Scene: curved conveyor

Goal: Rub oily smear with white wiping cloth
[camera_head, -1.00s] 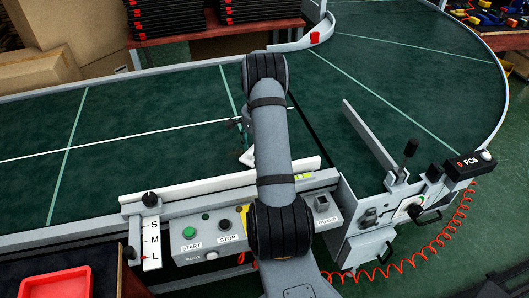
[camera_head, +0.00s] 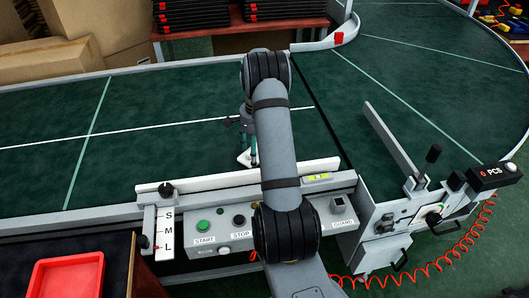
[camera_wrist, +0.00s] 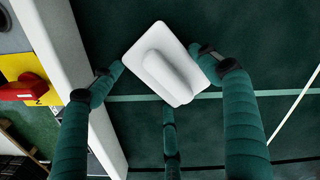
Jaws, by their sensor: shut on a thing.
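The white wiping cloth (camera_wrist: 172,66) looks like a flat white pad with a rounded ridge on top. It sits among the green padded fingers of my gripper (camera_wrist: 160,75) in the wrist view, and the gripper is shut on it. In the head view, the gripper (camera_head: 249,148) is over the dark green belt behind the white guide rail, partly hidden by my arm. A white corner of the cloth (camera_head: 244,158) shows below it. I cannot tell whether the cloth touches the belt. I cannot make out the oily smear in either view.
A white guide rail (camera_head: 190,186) runs along the belt's near edge, close to my gripper. In front is a control box (camera_head: 205,239) with buttons. A metal fixture (camera_head: 395,150) stands at right, and a red tray (camera_head: 68,275) at lower left. The belt (camera_head: 50,120) is clear at left.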

